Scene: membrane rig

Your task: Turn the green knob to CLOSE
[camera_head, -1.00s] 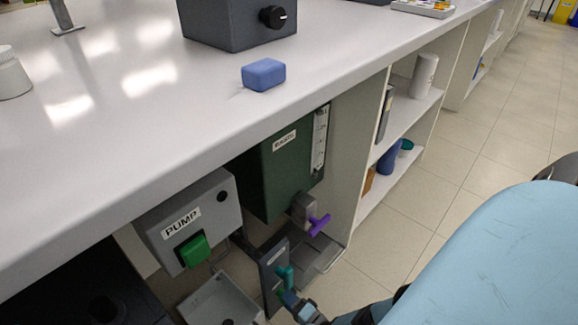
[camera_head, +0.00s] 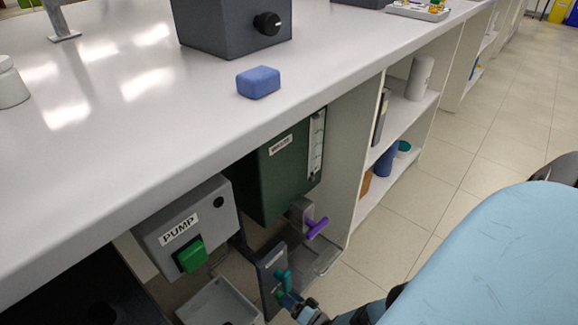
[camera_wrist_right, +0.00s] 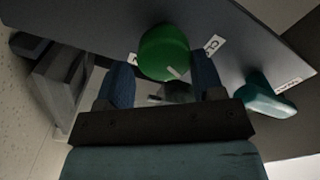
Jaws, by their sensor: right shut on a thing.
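The green knob (camera_wrist_right: 164,53) is round, with a pale mark on its lower edge, on a dark grey panel (camera_wrist_right: 240,30). A white label starting "CL" (camera_wrist_right: 214,45) is beside it; another label is mostly hidden. My right gripper (camera_wrist_right: 163,80) is shut on the knob, one blue finger on each side. In the head view my right gripper (camera_head: 287,297) reaches low under the bench, at the grey panel (camera_head: 268,275), and mostly hides the knob. My left gripper is not in view.
A teal handle (camera_wrist_right: 264,97) sits close to the right finger, on the same panel; it also shows in the head view (camera_head: 283,277). A purple handle (camera_head: 316,228), a green tank (camera_head: 280,170) and the PUMP box (camera_head: 188,225) are nearby, below the bench edge.

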